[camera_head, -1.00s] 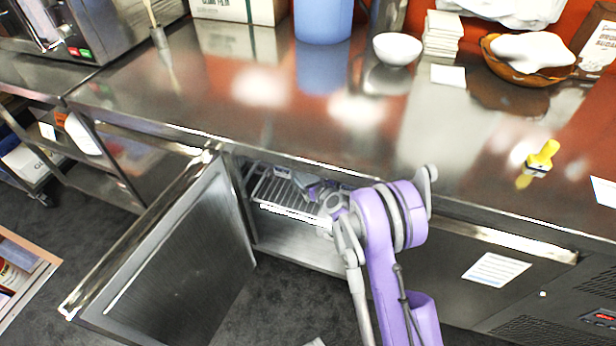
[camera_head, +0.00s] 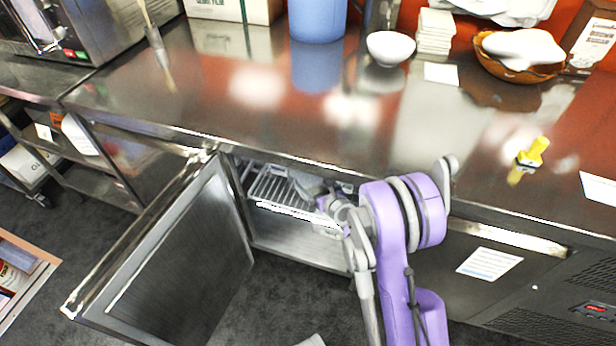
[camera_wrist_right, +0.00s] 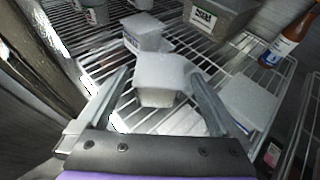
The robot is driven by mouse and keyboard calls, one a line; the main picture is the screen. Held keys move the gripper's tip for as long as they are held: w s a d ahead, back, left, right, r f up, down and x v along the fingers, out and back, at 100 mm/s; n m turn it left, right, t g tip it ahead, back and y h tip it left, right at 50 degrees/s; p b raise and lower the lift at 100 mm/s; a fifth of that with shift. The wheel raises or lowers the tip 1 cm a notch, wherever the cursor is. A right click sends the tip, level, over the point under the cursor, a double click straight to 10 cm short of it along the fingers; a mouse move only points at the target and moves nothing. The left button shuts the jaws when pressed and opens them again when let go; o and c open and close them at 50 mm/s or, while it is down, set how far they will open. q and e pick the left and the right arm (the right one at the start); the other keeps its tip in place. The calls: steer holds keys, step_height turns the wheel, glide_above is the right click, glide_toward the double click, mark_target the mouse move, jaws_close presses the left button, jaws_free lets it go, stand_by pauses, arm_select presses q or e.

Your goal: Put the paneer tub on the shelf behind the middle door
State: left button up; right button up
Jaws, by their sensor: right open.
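The middle door (camera_head: 185,265) stands wide open, swung to the left. Behind it a wire shelf (camera_head: 275,188) shows inside the cabinet, and also in the right wrist view (camera_wrist_right: 95,62). A white lidded tub (camera_wrist_right: 160,75), which looks like the paneer tub, stands upright on the shelf wires. My right gripper (camera_wrist_right: 158,88) is open, with one finger on each side of this tub and gaps visible beside it. In the head view my right arm reaches into the cabinet opening, and its fingers are hard to make out. My left gripper is out of view.
A second white tub (camera_wrist_right: 145,32) stands just behind the first one. A labelled grey box (camera_wrist_right: 215,18), a sauce bottle (camera_wrist_right: 288,42) and a flat white container (camera_wrist_right: 248,100) are also on the shelf. The counter edge (camera_head: 300,158) runs above the opening.

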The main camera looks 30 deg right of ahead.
steer(key=s+a+r+n+g+y, duration=0.2)
steer(key=s+a+r+n, duration=0.2)
steer(key=s+a+n, duration=0.4)
steer(key=s+a+r+n+g+y, duration=0.1)
steer(key=s+a+r+n+g, duration=0.3)
steer(key=a+n, duration=0.5)
steer(key=s+r+n+g+h, duration=0.1)
steer(key=s+r+n+g, duration=0.1)
steer(key=s+n, duration=1.7)
steer(key=shift+n+g+h, duration=0.4)
steer(key=shift+g, duration=0.2)
steer(key=shift+s, duration=0.1)
